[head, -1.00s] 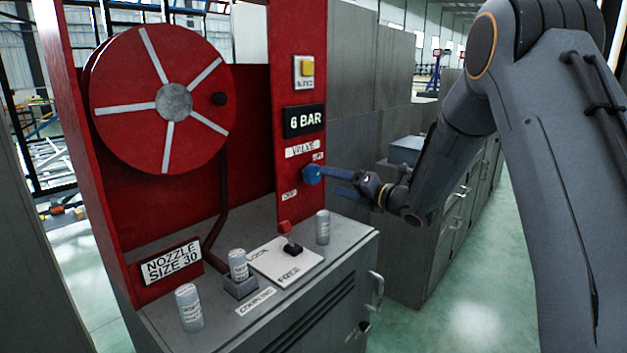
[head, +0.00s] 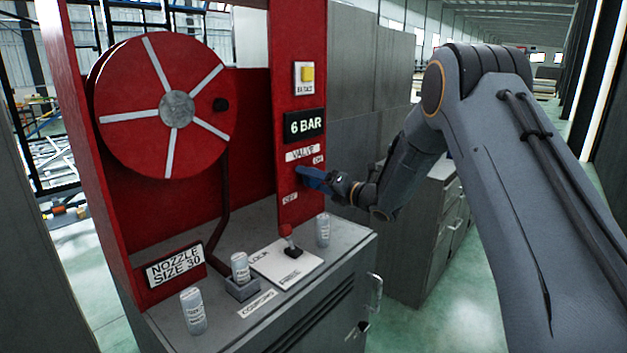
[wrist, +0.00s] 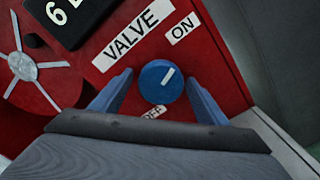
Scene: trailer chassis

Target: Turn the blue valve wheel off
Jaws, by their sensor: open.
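The blue valve wheel (wrist: 160,80) is a round knob with a white mark on the red panel, under the VALVE label (wrist: 133,36). In the wrist view its mark points up and right, toward the ON label (wrist: 183,28); the OFF label (wrist: 153,112) is below it, partly covered. My gripper (wrist: 160,92) is open, with one blue finger on each side of the wheel. I cannot tell whether the fingers touch it. In the head view my gripper (head: 312,178) is at the panel and largely hides the wheel.
A red hose reel (head: 165,105) is at the left. The grey cabinet top (head: 222,318) below holds several grey canisters and a red-knobbed lever (head: 289,242) on a white LOCK plate. A yellow button (head: 308,74) and a 6 BAR display (head: 304,125) are above the valve.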

